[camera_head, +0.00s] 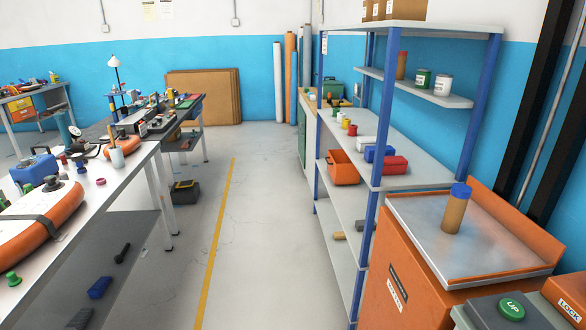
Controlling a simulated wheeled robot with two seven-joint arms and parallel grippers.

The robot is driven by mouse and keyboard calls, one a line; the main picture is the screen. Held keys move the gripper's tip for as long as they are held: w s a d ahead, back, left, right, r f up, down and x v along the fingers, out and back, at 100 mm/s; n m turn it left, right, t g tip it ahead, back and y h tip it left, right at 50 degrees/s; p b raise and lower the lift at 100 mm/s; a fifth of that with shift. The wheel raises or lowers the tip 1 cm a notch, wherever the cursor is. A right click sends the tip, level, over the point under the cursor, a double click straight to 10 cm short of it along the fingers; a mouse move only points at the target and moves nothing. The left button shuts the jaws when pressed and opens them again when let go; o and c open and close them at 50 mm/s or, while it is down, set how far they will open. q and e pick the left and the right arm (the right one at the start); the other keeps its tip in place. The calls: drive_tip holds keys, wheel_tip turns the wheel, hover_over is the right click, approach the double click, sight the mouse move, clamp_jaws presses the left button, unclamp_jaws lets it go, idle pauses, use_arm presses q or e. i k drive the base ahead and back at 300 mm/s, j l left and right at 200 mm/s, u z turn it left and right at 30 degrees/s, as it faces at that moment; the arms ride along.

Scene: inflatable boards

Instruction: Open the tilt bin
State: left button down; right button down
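I cannot tell for sure which thing is the tilt bin. A small orange open-topped bin (343,168) sits on the middle level of the shelf unit. A larger orange cabinet (403,275) stands at the lower right, with labels on its front that are too small to read fully. Its metal top (480,265) has a raised orange edge at the back. A brown bottle with a blue cap (456,210) stands upright on that top. Neither of my grippers shows.
A grey box with a green UP button (511,309) and an orange block marked LOCK (568,297) fill the lower right corner. A blue-posted shelf unit (427,184) stands behind the cabinet. A cluttered workbench (110,187) lines the left. The floor aisle (268,230) between is clear.

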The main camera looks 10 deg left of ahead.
sight(342, 170)
drive_tip(key=i+j+u, duration=0.4)
drive_tip(key=i, duration=0.5)
drive_tip(key=i+u, duration=0.35)
drive_tip(key=i, duration=0.55)
drive_tip(key=i+z, duration=0.1)
drive_tip(key=i, duration=0.4)
drive_tip(key=i+j+z, duration=0.1)
drive_tip(key=i, duration=0.4)
drive_tip(key=i+j+z, duration=0.1)
drive_tip(key=i, duration=0.4)
drive_tip(key=i+j, duration=0.2)
drive_tip(key=i, duration=0.3)
drive_tip(key=i+z, duration=0.45)
drive_tip(key=i+j+z, duration=0.1)
drive_tip(key=i+z, duration=0.35)
drive_tip(key=i+j+z, duration=0.45)
drive_tip(key=i+l, duration=0.1)
drive_tip(key=i, duration=0.05)
